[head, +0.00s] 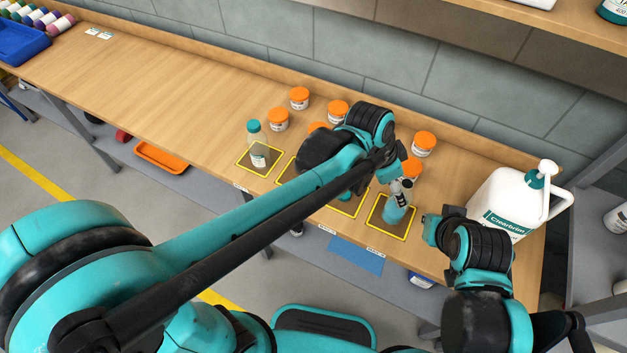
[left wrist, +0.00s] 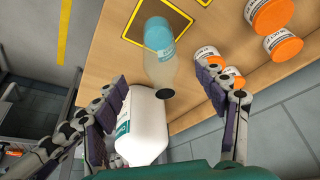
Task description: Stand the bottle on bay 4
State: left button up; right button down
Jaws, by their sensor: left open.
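A clear bottle with teal liquid and a dark cap (head: 395,212) appears upright on the rightmost yellow-edged mat (head: 376,222). It also shows in the left wrist view (left wrist: 160,52), its base overlapping the yellow-edged mat (left wrist: 185,20). My left gripper (head: 403,180) is above it. In the left wrist view its fingers (left wrist: 163,85) are spread, one to each side of the bottle's cap end, with gaps. My right gripper (head: 432,230) is low at the bench's front edge, right of that mat; its fingers are not clear. The bay labels are too small to read.
A white jug (head: 497,205) stands right of the bottle. Several orange-lidded jars (head: 424,142) stand behind. A teal-capped bottle (head: 259,152) stands on the leftmost mat (head: 247,168). My left arm hides much of the middle mats.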

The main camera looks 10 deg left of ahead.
pick_arm(q)
jog(key=s+a+n+t+y, duration=0.1)
jog(key=a+n, duration=0.3)
jog(key=a, duration=0.5)
jog(key=s+a+n+t+y, duration=0.1)
jog(key=s+a+n, duration=0.3)
jog(key=a, duration=0.5)
jog(key=s+a+n+t+y, duration=0.2)
jog(key=s+a+n+t, duration=0.1)
jog(key=a, duration=0.6)
jog(key=shift+r+n, duration=0.4)
jog(key=shift+n, duration=0.2)
jog(key=shift+d, duration=0.1)
notch_tip(320, 180, down, 4)
jog(key=b, duration=0.3)
jog(key=shift+r+b, duration=0.2)
jog(key=shift+b, duration=0.1)
